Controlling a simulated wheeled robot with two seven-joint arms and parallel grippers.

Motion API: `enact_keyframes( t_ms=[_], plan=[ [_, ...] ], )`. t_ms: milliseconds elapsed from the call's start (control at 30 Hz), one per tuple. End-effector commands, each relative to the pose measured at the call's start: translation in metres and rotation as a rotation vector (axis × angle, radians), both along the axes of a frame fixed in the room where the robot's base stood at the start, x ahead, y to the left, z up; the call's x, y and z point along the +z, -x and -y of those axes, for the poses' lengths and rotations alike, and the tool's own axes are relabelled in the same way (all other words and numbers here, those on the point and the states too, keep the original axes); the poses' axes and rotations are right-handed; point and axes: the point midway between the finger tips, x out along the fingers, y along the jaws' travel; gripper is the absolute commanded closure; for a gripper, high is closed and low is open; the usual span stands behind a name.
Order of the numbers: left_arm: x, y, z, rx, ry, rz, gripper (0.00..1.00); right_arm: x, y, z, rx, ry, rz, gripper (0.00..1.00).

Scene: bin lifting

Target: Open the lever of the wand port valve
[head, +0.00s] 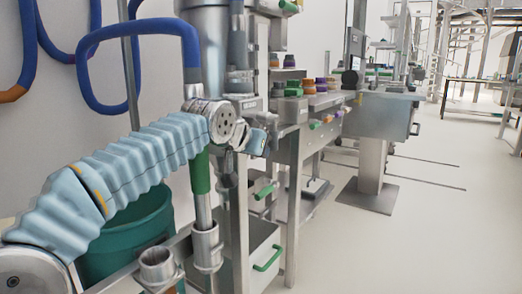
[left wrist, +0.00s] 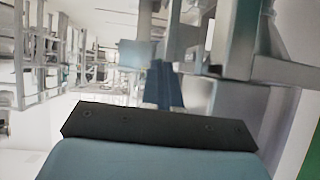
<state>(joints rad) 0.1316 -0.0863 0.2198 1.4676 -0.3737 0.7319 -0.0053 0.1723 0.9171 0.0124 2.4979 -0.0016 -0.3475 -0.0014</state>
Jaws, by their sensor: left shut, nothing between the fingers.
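My left arm, in a light blue pleated sleeve, reaches in from the left in the head view. Its gripper (head: 258,141) is at the end, in front of the metal rack, just right of the green-gripped wand. In the left wrist view the blue fingers (left wrist: 163,88) are together and empty. The wand (head: 199,172) stands upright, its lower end in a metal fitting (head: 207,246). An open metal port (head: 157,266) is left of it. I cannot make out the valve lever; my wrist covers part of this area. My right gripper is not in view.
A blue hose (head: 140,28) loops above my arm. A green bin (head: 128,232) is behind and below it. A metal drawer with a green handle (head: 267,258) is at the lower middle. Shelves with colored lids (head: 300,87) are farther back. The floor at right is open.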

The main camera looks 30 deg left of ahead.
Motion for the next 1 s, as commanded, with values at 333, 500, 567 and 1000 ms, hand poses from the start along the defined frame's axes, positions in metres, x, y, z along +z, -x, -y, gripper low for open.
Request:
enact_keyframes(
  t_ms=[333,500,567,1000],
  plan=[
    [0.002,0.059,0.000,0.001,0.000,0.004,1.00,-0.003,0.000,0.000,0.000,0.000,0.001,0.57],
    [0.002,0.087,-0.001,0.002,0.001,0.003,1.00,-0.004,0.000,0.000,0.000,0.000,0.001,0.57],
    [0.002,0.093,-0.001,0.002,0.001,0.002,1.00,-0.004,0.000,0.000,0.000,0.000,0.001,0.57],
    [-0.037,0.073,0.009,-0.024,0.024,-0.053,1.00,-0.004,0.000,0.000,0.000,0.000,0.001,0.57]
  ],
)
